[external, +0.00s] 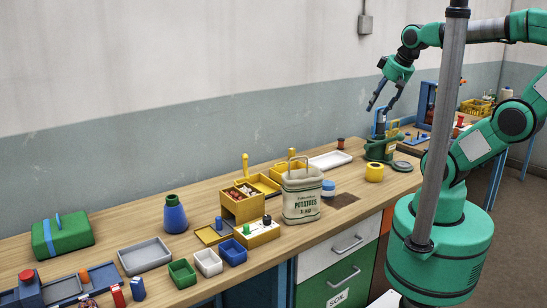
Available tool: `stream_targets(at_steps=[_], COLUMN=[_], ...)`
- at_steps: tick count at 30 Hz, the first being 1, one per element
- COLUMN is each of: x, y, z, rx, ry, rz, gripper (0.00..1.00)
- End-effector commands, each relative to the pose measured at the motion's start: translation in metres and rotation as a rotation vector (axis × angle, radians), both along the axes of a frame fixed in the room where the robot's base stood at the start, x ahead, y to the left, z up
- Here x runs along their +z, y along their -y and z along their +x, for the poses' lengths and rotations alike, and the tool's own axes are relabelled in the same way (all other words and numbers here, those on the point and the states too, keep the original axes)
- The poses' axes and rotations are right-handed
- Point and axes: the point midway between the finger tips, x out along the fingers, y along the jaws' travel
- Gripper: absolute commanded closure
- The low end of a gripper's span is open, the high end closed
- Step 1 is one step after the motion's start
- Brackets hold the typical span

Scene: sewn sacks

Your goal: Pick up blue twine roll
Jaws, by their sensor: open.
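A small blue and white roll (328,189), which looks like the blue twine roll, stands on the wooden bench just right of the potato sack. My gripper (380,107) is in the air above the back right of the bench, fingers pointing down and apart, with nothing between them. It is well above the roll and to its right, not touching it.
The potato sack (302,195) stands close left of the roll. A yellow roll (374,172) is to the right, near a green stand (381,150). A white tray (330,160) lies behind.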

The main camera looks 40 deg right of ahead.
Motion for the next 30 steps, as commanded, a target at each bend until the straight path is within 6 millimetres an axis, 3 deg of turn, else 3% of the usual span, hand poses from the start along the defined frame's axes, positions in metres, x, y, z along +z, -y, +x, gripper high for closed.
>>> stream_targets(at_steps=[2, 5, 6, 20, 30], x=[0.0, 0.0, 0.0, -0.002, -0.028], y=[0.0, 0.0, 0.0, -0.002, -0.015], z=[0.0, 0.0, 0.0, 0.008, 0.059], rx=[0.0, 0.0, 0.0, 0.001, 0.003], ry=[0.0, 0.0, 0.0, -0.017, -0.131], rz=[0.0, 0.0, 0.0, 0.003, 0.016], gripper=[0.47, 0.27, 0.26, 0.26, 0.26])
